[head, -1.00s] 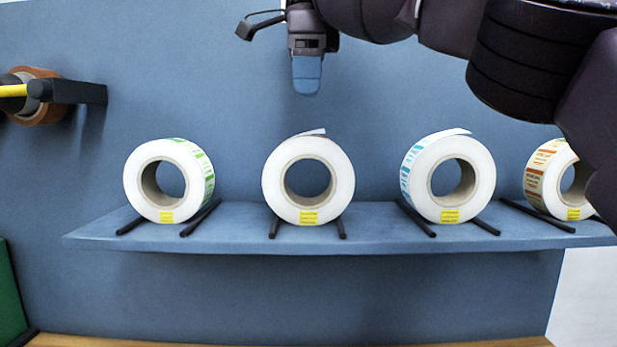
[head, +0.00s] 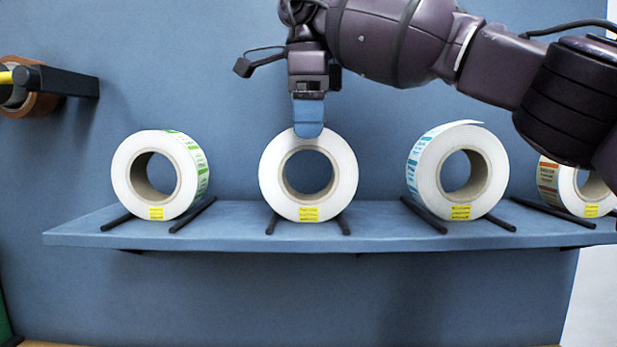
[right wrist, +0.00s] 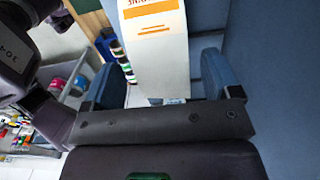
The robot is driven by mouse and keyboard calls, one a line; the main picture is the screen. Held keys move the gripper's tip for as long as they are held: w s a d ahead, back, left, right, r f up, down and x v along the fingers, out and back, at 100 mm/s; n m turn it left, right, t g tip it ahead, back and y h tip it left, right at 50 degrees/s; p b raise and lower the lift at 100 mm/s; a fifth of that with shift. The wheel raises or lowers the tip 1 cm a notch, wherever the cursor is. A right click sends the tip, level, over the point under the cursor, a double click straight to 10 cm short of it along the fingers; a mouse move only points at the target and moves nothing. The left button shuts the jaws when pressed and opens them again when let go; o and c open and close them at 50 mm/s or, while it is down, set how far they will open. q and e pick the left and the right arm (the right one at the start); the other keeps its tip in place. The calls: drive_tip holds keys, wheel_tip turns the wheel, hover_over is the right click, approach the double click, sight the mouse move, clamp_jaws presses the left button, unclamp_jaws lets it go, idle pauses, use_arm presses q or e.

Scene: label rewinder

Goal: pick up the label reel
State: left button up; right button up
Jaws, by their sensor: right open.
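Several white label reels stand upright in a row on a blue shelf (head: 400,240). My right gripper (head: 308,130) points down at the second reel from the left (head: 275,185), its blue finger overlapping the reel's top rim. In the right wrist view, the two blue fingers (right wrist: 158,62) are apart. The right gripper is open. The far finger is hidden in the head view. My left gripper is not in view.
Neighbouring reels stand to the left (head: 130,190) and right (head: 425,185), with gaps between. Black rods (head: 343,224) flank each reel's base. A blue wall (head: 200,70) rises behind. A brown roll on a black holder (head: 70,82) sticks out at far left.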

sight(309, 142)
drive_tip(key=f, duration=0.3)
drive_tip(key=shift+w+f, duration=0.1)
drive_tip(key=shift+w, duration=0.1)
drive_tip(key=shift+s, duration=0.1)
drive_tip(key=c, duration=1.1)
drive_tip(key=shift+c, duration=1.3)
drive_tip(key=shift+r, duration=0.2)
